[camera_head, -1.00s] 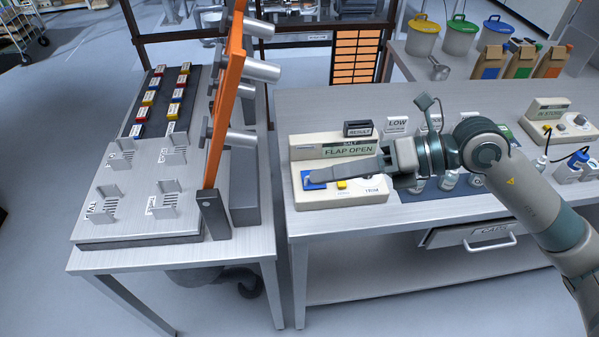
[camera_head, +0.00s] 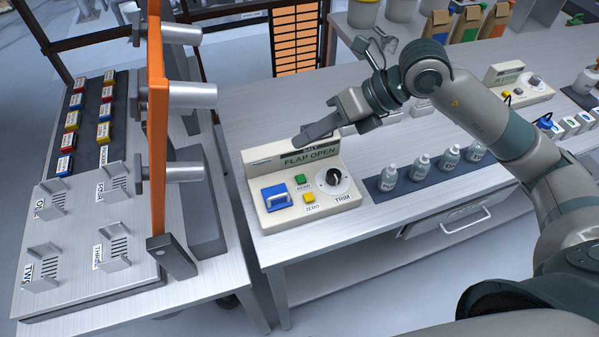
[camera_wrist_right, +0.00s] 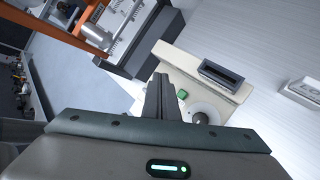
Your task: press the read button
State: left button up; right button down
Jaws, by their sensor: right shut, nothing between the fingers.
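The green READ button (camera_head: 300,179) is on the cream salt instrument (camera_head: 257,222), between the blue flap (camera_head: 276,197) and the black TRIM knob (camera_head: 333,177). The yellow ZERO button (camera_head: 309,198) is just in front of it. The instrument's display (camera_head: 309,156) reads FLAP OPEN. My right gripper (camera_head: 303,142) is shut and empty; its fingertips appear over the instrument's back edge, covering part of the SALT label. In the right wrist view the green button (camera_wrist_right: 182,94) shows just right of the shut fingers (camera_wrist_right: 161,82). My left gripper is out of view.
An orange panel (camera_head: 156,120) with grey cylinders stands left of the instrument. Several small bottles (camera_head: 420,165) sit on a dark mat to the right. A drawer (camera_head: 460,216) is under the bench.

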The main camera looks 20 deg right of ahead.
aim_at(307, 182)
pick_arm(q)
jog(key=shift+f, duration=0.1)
pick_arm(e)
jog(key=shift+f, duration=0.15)
